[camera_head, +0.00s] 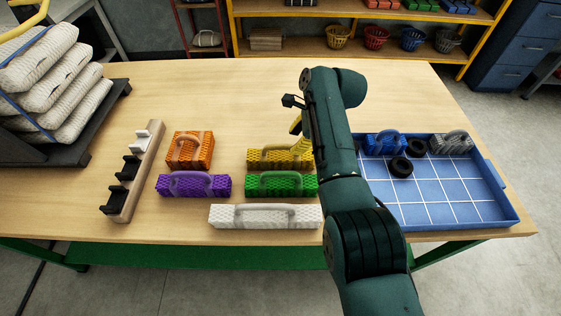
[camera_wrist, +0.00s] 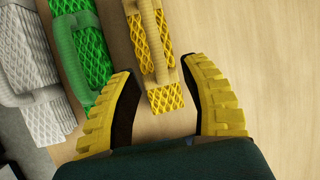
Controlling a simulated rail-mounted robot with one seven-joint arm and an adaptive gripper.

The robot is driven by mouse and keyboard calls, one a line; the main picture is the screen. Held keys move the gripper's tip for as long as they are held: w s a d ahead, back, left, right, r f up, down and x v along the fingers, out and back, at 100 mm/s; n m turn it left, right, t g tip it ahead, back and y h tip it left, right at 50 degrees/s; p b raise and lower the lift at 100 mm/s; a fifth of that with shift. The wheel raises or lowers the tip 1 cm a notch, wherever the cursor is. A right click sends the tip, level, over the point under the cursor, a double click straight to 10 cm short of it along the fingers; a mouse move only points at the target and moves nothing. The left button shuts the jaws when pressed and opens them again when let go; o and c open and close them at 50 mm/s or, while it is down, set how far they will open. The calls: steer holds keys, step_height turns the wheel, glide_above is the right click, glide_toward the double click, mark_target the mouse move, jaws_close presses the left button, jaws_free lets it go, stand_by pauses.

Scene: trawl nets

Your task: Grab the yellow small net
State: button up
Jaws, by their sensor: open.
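The yellow small net (camera_head: 268,157) is a textured block with a pale handle on top, lying on the table behind the green net. In the head view my arm hides its right end. My gripper (camera_head: 297,126) is at that right end, its tips partly hidden by the arm. In the wrist view the near end of the yellow net (camera_wrist: 165,97) lies between the two yellow fingers of my gripper (camera_wrist: 164,88). The fingers are wide apart, with visible gaps on both sides of the net.
The green net (camera_head: 281,184) lies close in front of the yellow one, with a white net (camera_head: 264,217) nearer still. Orange (camera_head: 190,148) and purple (camera_head: 194,185) nets lie left. A blue tray (camera_head: 449,213) stands right with nets and black rings. The table behind is clear.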

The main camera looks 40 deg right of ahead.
mark_target(286, 146)
steer(key=w+f+b, duration=0.1)
steer(key=a+f+b, duration=0.1)
steer(key=f, duration=0.1)
steer(key=w+a+f+b, duration=0.1)
steer(key=shift+w+f, duration=0.15)
steer(key=shift+w, duration=0.15)
steer(key=shift+d, duration=0.1)
jaws_close()
